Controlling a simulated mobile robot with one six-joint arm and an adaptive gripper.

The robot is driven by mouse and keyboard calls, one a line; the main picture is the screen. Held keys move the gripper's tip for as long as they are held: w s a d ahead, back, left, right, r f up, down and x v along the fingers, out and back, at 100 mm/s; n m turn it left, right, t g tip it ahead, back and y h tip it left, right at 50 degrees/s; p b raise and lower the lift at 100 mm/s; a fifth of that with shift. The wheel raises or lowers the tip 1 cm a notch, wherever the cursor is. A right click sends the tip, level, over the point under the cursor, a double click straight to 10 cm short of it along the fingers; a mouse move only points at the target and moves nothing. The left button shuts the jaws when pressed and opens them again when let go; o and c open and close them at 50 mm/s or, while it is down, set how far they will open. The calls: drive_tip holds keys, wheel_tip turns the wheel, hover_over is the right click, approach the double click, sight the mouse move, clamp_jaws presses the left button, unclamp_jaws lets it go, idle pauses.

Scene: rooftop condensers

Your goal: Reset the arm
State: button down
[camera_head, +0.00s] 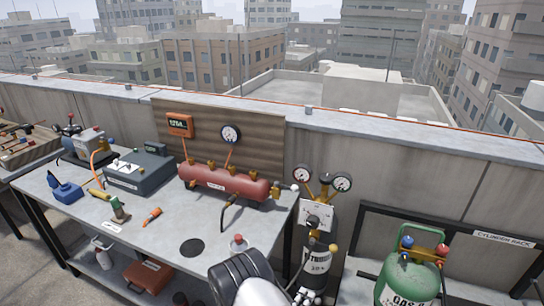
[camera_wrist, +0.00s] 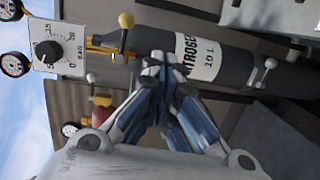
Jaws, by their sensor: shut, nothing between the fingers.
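My gripper (camera_wrist: 163,62) shows in the wrist view with its two blue-padded fingers drawn together at the tips. It is shut and holds nothing. Behind the fingertips is a dark nitrogen cylinder (camera_wrist: 236,64) with a white label, lying sideways in this tilted view. I cannot tell how far the tips are from it. In the head view, part of my arm (camera_head: 258,288) rises at the bottom centre, in front of the bench and left of the cylinder (camera_head: 318,283).
A regulator panel (camera_head: 317,215) with two gauges stands above the cylinder. The grey bench (camera_head: 165,228) holds a red manifold (camera_head: 225,183), a grey box (camera_head: 138,171) and small tools. A green gas cylinder (camera_head: 412,276) stands at the right. A concrete parapet (camera_head: 400,150) runs behind.

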drive_tip(key=w+a+r+m+g+y, duration=0.25)
drive_tip(key=w+r+m+y, duration=0.2)
drive_tip(key=w+r, duration=0.25)
drive_tip(key=s+a+r+m+g+y, duration=0.1)
drive_tip(key=s+a+r+m+y, duration=0.15)
drive_tip(key=r, duration=0.75)
drive_tip(key=s+a+r+m+g+y, duration=0.1)
drive_tip(key=s+a+r+y, duration=0.15)
drive_tip(key=r, duration=0.65)
drive_tip(key=s+d+r+m+g, duration=0.1)
drive_tip(key=s+d+r, duration=0.2)
drive_tip(key=s, duration=0.6)
drive_tip(key=s+d+r+m+g, duration=0.1)
drive_tip(key=s+d+r+g, duration=0.1)
drive_tip(key=s, duration=0.8)
drive_tip(key=s+d+r+m+g, duration=0.1)
drive_tip(key=s+d+r, duration=0.3)
drive_tip(key=s, duration=0.5)
drive_tip(key=shift+s+d+m+g, duration=0.35)
drive_tip(key=shift+d+g, duration=0.2)
drive_tip(key=shift+d, duration=0.3)
drive_tip(key=c, duration=2.3)
unclamp_jaws()
drive_tip(key=shift+r+h, duration=0.1)
drive_tip(key=shift+h, duration=0.15)
